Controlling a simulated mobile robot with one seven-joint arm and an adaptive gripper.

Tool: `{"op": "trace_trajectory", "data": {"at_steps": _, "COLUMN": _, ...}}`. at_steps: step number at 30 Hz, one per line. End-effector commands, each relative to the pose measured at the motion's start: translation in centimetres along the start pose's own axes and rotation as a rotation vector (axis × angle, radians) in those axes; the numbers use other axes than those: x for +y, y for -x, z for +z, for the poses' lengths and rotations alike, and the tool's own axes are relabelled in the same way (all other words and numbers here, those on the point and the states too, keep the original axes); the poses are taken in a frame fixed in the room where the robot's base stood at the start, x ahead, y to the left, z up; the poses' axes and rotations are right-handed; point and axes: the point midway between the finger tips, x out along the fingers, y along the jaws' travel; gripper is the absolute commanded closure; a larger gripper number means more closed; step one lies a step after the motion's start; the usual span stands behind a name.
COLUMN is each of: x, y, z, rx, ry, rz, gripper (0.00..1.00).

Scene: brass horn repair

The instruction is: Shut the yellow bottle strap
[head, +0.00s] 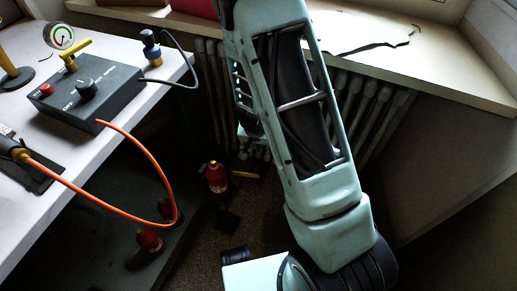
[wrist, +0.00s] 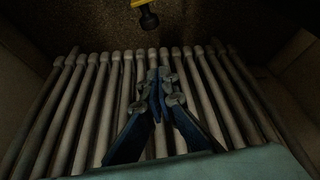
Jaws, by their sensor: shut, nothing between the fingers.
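A red bottle (head: 217,180) with a yellow top stands low by the radiator in the head view. A thin yellow bar, seemingly the yellow strap (head: 243,175), sticks out level to its right, apart from the bottle's side, so the strap looks open. In the wrist view, a yellow piece with a dark knob (wrist: 149,19) shows at the top edge, probably the strap's end. My gripper (wrist: 158,77) is shut and empty, its blue fingers in front of the radiator and apart from that knob. In the head view my arm largely hides the gripper.
A ribbed radiator (wrist: 85,110) fills the wrist view behind my fingers. At left, a white table (head: 95,165) carries a dark control box (head: 85,92) with an orange hose (head: 140,135) looping over its edge. A window sill (head: 440,75) is at upper right.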

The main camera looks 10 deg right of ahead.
Motion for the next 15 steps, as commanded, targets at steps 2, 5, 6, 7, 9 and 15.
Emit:
{"op": "trace_trajectory", "data": {"at_steps": 2, "x": 0.1, "y": -2.5, "z": 0.3, "rx": -0.002, "ry": -0.003, "rz": 0.001, "gripper": 1.00}}
{"op": "trace_trajectory", "data": {"at_steps": 5, "x": 0.1, "y": -4.6, "z": 0.3, "rx": -0.002, "ry": -0.003, "rz": 0.001, "gripper": 1.00}}
{"op": "trace_trajectory", "data": {"at_steps": 6, "x": 0.1, "y": -5.5, "z": 0.3, "rx": -0.002, "ry": -0.002, "rz": 0.001, "gripper": 1.00}}
{"op": "trace_trajectory", "data": {"at_steps": 7, "x": 0.1, "y": -6.1, "z": 0.2, "rx": -0.001, "ry": -0.002, "rz": 0.001, "gripper": 1.00}}
{"op": "trace_trajectory", "data": {"at_steps": 9, "x": 0.0, "y": -6.4, "z": 0.7, "rx": -0.002, "ry": -0.001, "rz": -0.002, "gripper": 1.00}}
{"op": "trace_trajectory", "data": {"at_steps": 15, "x": 0.0, "y": -5.3, "z": 3.1, "rx": 0.000, "ry": 0.000, "rz": -0.001, "gripper": 1.00}}
